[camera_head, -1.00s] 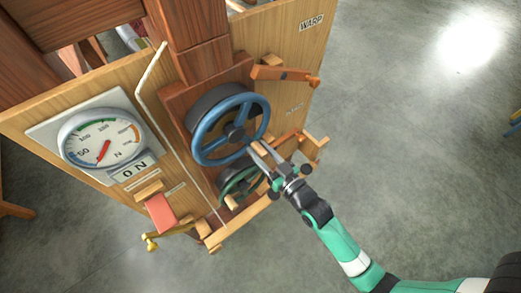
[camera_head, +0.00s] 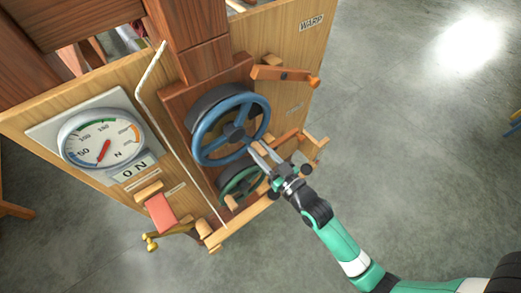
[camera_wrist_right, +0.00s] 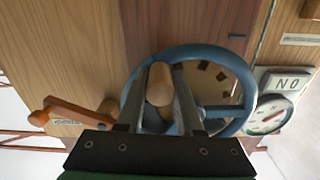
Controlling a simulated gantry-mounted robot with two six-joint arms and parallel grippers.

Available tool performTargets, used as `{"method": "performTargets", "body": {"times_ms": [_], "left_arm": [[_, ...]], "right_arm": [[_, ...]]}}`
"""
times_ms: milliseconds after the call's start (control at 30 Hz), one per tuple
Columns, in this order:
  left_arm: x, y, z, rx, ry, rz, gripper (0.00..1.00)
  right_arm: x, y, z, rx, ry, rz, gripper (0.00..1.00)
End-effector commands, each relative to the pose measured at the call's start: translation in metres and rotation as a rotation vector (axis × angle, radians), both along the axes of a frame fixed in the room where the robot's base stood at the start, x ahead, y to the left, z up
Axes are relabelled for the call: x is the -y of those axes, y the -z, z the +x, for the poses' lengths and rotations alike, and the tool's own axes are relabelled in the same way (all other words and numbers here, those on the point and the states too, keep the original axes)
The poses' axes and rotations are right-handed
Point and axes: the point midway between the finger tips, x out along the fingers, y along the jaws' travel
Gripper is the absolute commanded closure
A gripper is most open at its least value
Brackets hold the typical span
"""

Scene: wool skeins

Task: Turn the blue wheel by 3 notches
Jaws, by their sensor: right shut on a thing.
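The blue wheel (camera_head: 198,149) is a spoked ring on the wooden machine's front, and it also shows in the right wrist view (camera_wrist_right: 243,83). A pale wooden handle knob (camera_wrist_right: 159,85) stands out from its rim. My right gripper (camera_head: 257,152) is at the wheel's lower right rim, its two fingers on either side of this knob and shut on it. In the right wrist view the fingers (camera_wrist_right: 160,100) flank the knob, and part of the wheel's rim is hidden behind them. My left gripper is not in view.
A green wheel (camera_head: 226,186) sits just below the blue one, close to my right gripper. A round gauge (camera_head: 103,140) with a red needle is at the left, above an "ON" plate (camera_head: 134,168). An orange-tipped lever (camera_head: 285,75) is at the upper right. Open floor lies right.

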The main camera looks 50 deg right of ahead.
Motion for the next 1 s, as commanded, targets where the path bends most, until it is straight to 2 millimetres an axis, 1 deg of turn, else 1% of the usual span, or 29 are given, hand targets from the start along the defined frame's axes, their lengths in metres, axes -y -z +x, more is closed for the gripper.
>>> {"method": "performTargets", "body": {"times_ms": [567,1000], "left_arm": [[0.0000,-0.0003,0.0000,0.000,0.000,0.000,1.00],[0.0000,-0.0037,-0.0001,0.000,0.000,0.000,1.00]], "right_arm": [[0.0000,-0.0008,0.0000,0.002,0.000,-0.002,1.00],[-0.0004,-0.0049,0.0002,-0.006,0.001,-0.059,1.00]]}}
